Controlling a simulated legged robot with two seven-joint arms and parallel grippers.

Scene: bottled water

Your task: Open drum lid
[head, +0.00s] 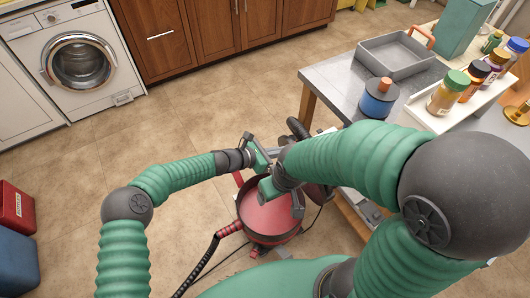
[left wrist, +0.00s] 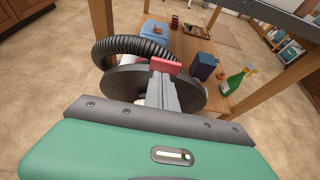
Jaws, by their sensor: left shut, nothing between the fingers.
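The red drum (head: 268,222) stands on the floor below my arms in the head view. A dark round disc (left wrist: 122,82) shows in the left wrist view; I cannot tell whether it is the drum's lid. My left gripper (head: 264,165) is beside the drum's far side, its fingers shut and empty. In the left wrist view, its fingers (left wrist: 163,88) are in front of the disc, near a small red piece (left wrist: 166,66); contact is unclear. My right gripper (head: 272,188) is over the drum, its fingers largely hidden by its own arm.
A black ribbed hose (left wrist: 135,46) curves behind the disc. A table (head: 332,75) with a grey tray (head: 396,54) and several jars stands at the right. A washing machine (head: 75,60) stands far left. Open floor lies left of the drum.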

